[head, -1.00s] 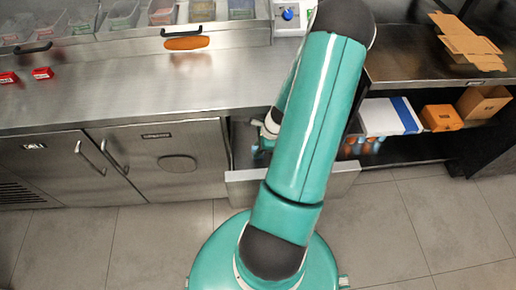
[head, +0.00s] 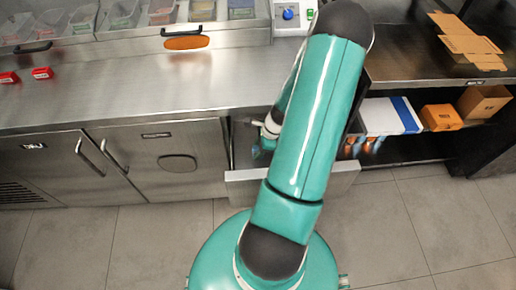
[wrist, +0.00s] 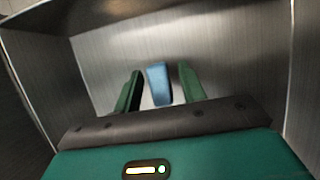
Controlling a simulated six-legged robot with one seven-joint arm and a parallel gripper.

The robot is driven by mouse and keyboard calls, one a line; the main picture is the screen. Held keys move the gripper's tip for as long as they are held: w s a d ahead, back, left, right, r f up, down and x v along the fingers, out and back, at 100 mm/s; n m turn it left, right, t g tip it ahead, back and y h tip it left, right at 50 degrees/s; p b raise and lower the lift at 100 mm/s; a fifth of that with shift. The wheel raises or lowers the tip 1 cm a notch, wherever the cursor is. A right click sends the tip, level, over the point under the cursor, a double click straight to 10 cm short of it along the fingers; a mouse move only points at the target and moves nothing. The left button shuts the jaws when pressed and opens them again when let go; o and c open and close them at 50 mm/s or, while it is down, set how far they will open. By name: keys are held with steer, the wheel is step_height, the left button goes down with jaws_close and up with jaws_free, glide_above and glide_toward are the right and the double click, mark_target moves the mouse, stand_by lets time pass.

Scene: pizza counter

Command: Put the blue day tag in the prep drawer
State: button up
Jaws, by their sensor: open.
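The blue day tag (wrist: 158,83) shows in the wrist view inside the open prep drawer (wrist: 105,58). It is between the two fingers of my gripper (wrist: 160,82), with a gap on each side. My gripper is open, and its fingers point down into the drawer. I cannot tell whether the tag touches the drawer floor. In the head view the prep drawer (head: 243,187) stands pulled out below the counter, and my arm covers much of it. The tag is hidden there.
Two red tags (head: 42,73) lie on the steel counter (head: 130,85) at the left. Topping pans (head: 120,15) line the back. The floor in front is clear.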

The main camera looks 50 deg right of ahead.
steer(key=v, duration=0.3)
steer(key=shift+w, duration=0.1)
steer(key=s+d, duration=0.8)
steer(key=s, duration=0.1)
steer(key=shift+a+r, duration=0.1)
